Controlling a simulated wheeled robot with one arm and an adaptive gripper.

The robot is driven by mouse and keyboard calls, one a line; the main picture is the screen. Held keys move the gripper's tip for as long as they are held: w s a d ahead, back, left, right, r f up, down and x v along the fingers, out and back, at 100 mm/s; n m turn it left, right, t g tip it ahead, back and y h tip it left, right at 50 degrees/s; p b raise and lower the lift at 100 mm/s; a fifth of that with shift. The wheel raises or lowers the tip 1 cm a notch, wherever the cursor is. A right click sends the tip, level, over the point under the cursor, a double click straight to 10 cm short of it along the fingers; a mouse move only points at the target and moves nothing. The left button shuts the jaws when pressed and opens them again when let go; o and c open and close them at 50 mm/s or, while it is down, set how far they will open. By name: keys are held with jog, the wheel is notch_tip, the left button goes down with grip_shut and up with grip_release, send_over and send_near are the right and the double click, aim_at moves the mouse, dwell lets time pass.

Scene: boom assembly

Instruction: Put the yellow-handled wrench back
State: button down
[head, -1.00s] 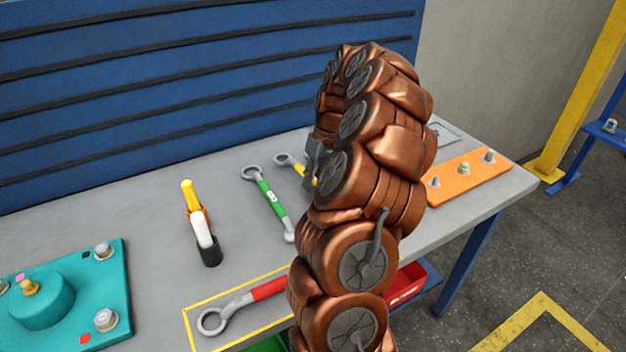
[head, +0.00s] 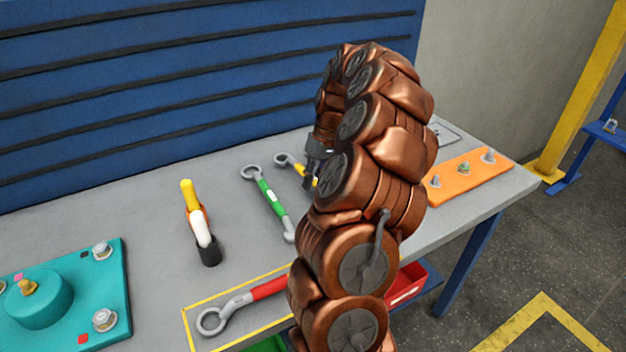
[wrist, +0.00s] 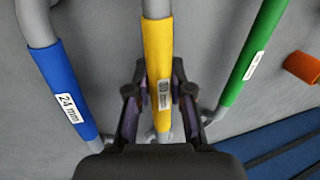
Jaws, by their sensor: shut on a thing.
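The yellow-handled wrench (head: 282,158) lies on the grey workbench, right of the green-handled wrench (head: 268,195). Its near part is hidden behind my arm in the head view. In the wrist view its yellow handle (wrist: 157,45) runs between the fingers of my gripper (wrist: 159,82), which is shut on it around the label. Part of my gripper (head: 312,175) also shows in the head view beside the arm. I cannot tell whether the wrench is lifted off the bench.
A blue-handled wrench (wrist: 68,95) lies on the other side of the yellow one. A red-handled wrench (head: 240,305) lies inside a yellow outline at the front edge.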

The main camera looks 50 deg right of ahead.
jog(key=shift+f+b, duration=0.35)
jog(key=shift+f, duration=0.25)
jog(key=c, duration=1)
grip_release()
jog(key=shift+o, duration=0.2)
jog(key=v, duration=1.2)
